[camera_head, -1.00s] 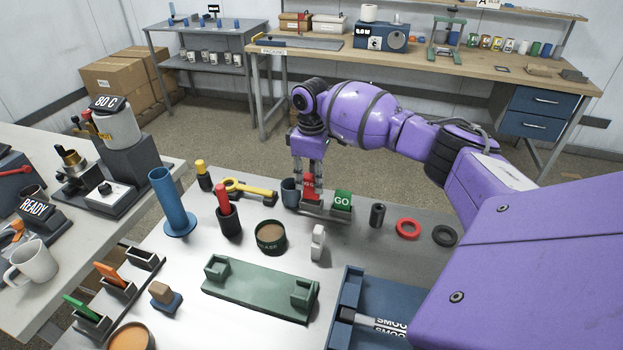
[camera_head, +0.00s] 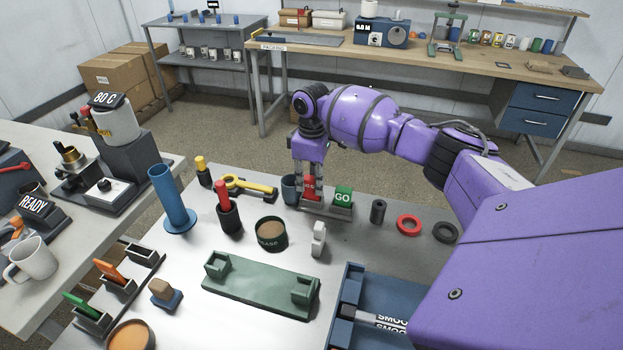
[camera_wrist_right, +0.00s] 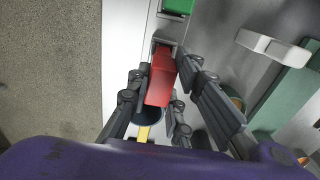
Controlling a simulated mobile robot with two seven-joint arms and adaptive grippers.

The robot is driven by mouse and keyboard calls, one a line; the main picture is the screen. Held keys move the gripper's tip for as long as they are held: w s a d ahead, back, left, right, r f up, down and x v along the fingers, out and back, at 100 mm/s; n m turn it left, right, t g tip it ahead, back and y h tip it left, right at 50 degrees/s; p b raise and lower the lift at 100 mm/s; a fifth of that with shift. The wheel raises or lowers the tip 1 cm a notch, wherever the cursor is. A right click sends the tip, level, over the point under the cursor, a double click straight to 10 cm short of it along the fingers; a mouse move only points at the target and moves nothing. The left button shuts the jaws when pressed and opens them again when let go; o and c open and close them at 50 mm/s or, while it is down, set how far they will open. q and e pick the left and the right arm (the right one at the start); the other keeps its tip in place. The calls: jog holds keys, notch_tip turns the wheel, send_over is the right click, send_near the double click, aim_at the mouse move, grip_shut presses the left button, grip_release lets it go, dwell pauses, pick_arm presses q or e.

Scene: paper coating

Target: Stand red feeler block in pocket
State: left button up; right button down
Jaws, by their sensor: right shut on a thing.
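The red feeler block (camera_head: 309,189) is upright at the left end of a small grey holder (camera_head: 328,211). The green GO block (camera_head: 343,197) stands at the holder's right end. My right gripper (camera_head: 311,180) comes down from above and is shut on the red block. In the right wrist view, the gripper (camera_wrist_right: 164,88) has its fingers on both sides of the red block (camera_wrist_right: 160,78). There the block's far end is at the holder's pocket (camera_wrist_right: 165,42); how deep it sits is hidden. My left gripper is not in view.
A dark blue cup (camera_head: 290,190) stands close to the left of the holder. A yellow tool (camera_head: 248,187), a grease tin (camera_head: 271,234), a white piece (camera_head: 318,240) and a black cylinder (camera_head: 378,211) stand around. A green fixture (camera_head: 260,286) lies nearer.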

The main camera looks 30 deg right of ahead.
jog(key=shift+f, duration=0.85)
jog(key=c, duration=1.5)
grip_release()
notch_tip(320, 180, up, 12)
jog(key=shift+r, duration=0.1)
